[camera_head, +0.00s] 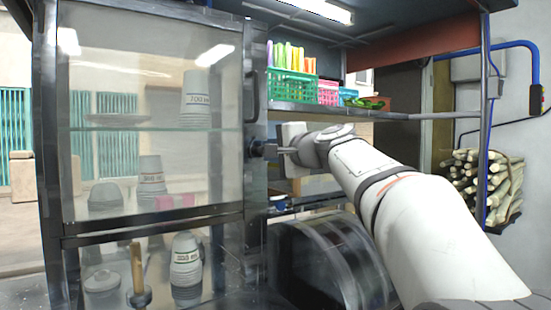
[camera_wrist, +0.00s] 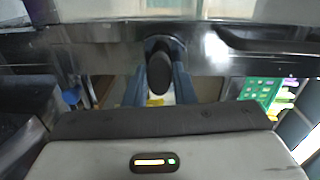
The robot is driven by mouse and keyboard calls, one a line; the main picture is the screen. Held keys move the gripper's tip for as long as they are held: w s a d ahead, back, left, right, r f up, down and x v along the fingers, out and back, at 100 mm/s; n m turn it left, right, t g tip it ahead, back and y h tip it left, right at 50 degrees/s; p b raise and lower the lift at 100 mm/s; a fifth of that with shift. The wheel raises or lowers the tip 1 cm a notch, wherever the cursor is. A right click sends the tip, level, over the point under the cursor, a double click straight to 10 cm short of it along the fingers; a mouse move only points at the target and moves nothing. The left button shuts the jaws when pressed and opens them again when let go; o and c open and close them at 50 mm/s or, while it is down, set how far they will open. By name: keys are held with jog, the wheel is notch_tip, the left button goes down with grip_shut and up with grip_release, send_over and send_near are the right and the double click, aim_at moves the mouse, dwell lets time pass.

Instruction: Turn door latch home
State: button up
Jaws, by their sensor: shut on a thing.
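The door latch (camera_head: 257,149) is a dark knob on the right-hand metal frame of the glass-fronted cabinet door (camera_head: 150,140). In the wrist view the latch (camera_wrist: 161,72) is a dark, rounded, upright-looking knob in front of the metal frame. My gripper (camera_head: 275,150) reaches in from the right and its fingertips are at the latch. In the wrist view my gripper (camera_wrist: 161,85) has one finger on each side of the knob and is shut on it. The latch's base is partly hidden behind the knob.
Behind the glass stand stacked cups (camera_head: 197,92) on shelves. A shelf to the right holds a green basket (camera_head: 292,86) and a pink basket (camera_head: 328,93). A dark rounded drum (camera_head: 335,262) sits below my arm. Sugarcane stalks (camera_head: 480,185) are stacked at far right.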

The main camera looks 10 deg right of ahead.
jog(key=shift+r, duration=0.2)
dwell(0.3)
jog(key=o, duration=1)
jog(key=shift+f, duration=0.15)
jog(key=shift+d, duration=0.1)
jog(key=v, duration=0.4)
jog(key=b+v, duration=0.1)
jog(key=v, duration=0.2)
jog(key=shift+s+d, duration=0.1)
jog(key=shift+s, duration=0.3)
jog(key=shift+f, duration=0.1)
